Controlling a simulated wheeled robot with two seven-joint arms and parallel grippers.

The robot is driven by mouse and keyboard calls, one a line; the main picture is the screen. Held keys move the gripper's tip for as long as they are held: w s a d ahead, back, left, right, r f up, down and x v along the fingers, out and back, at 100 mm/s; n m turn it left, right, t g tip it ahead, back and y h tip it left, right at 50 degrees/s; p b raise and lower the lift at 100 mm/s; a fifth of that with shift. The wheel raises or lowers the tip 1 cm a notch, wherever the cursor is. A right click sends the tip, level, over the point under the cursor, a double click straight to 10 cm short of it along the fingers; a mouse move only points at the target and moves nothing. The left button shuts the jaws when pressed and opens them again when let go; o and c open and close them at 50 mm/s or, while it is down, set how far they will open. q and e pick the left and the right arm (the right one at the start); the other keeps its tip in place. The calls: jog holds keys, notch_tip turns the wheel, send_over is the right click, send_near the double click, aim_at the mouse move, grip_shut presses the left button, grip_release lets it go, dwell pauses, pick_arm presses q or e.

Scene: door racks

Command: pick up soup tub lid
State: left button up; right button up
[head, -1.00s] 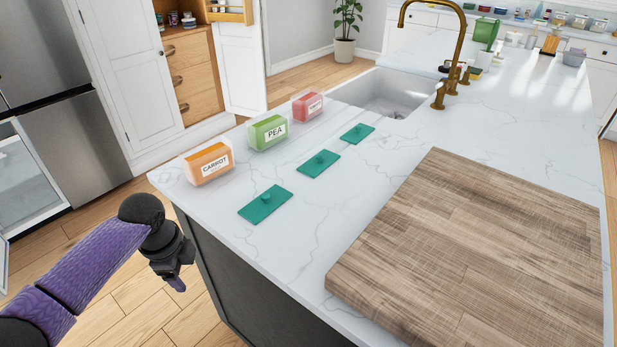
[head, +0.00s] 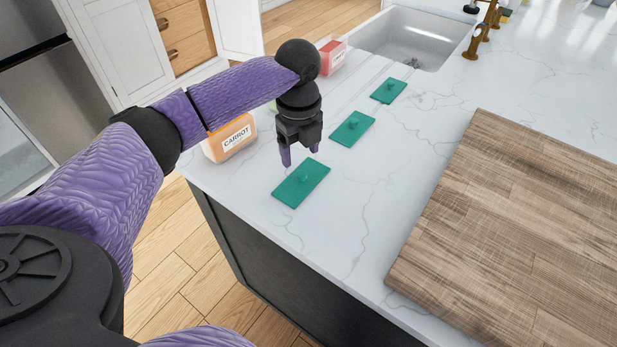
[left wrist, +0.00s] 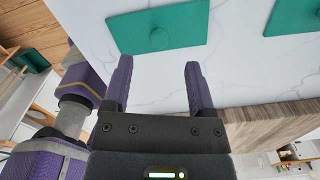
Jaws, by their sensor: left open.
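Three flat green rectangular lids with small knobs lie on the white marble counter in the head view: a near lid (head: 301,184), a middle lid (head: 352,128) and a far lid (head: 388,91). My left gripper (head: 300,160) is open and empty, pointing down just above and behind the near lid. In the left wrist view a green lid (left wrist: 185,22) with a round knob lies beyond the open fingers (left wrist: 156,85), apart from them. The orange CARROT tub (head: 230,140) stands left of the gripper. The red tub (head: 331,55) stands farther back. My arm mostly hides the green tub (head: 272,106). My right gripper is not in view.
A thick wooden cutting board (head: 520,215) covers the right of the counter (head: 350,215). A white sink (head: 418,38) and a brass faucet (head: 484,30) are at the back. The counter between the lids and the board is clear.

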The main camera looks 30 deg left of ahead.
aim_at(301, 173)
pick_arm(q)
notch_tip(301, 173, down, 6)
jog(key=shift+s+d+r+b, duration=0.1)
jog(key=shift+b, duration=0.8)
grip_shut()
